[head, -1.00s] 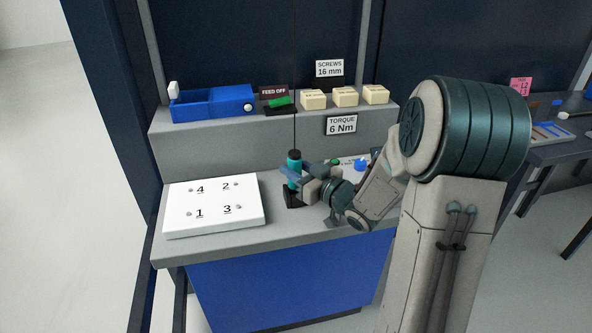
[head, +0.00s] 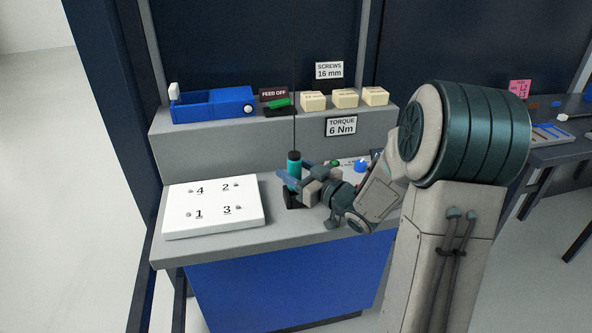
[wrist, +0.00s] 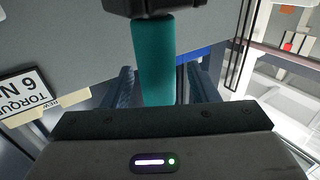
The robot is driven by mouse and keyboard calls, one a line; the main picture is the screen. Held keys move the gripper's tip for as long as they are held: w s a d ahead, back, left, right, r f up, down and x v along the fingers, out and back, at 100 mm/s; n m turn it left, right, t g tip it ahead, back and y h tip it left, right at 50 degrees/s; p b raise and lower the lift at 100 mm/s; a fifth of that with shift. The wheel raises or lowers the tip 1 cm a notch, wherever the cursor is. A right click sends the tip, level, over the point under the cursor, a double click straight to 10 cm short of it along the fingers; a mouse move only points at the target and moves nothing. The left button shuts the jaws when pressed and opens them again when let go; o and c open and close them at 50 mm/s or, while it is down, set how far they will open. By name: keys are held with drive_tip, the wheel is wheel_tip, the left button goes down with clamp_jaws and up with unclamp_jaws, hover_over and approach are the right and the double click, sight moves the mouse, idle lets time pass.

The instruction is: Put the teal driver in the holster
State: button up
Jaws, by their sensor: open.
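The teal driver (head: 293,168) stands upright in the black holster (head: 292,200) on the bench, to the right of the white numbered plate. A thin dark cord runs up from its top. My gripper (head: 289,177) is open, with its fingers at the driver's body from the right. In the wrist view the teal driver (wrist: 154,60) lies in front of the palm between the two blue fingers (wrist: 158,88). I cannot tell whether either finger touches it. The holster's inside is hidden.
The white numbered plate (head: 212,206) lies left of the driver. A raised shelf behind holds a blue bin (head: 211,104), a feed switch (head: 279,104) and cream boxes (head: 345,98). A blue knob (head: 361,165) is right of my gripper.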

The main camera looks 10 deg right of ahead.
drive_tip(key=shift+f+p, duration=0.2)
drive_tip(key=shift+p, duration=0.4)
drive_tip(key=v, duration=1.2)
drive_tip(key=shift+r, duration=0.35)
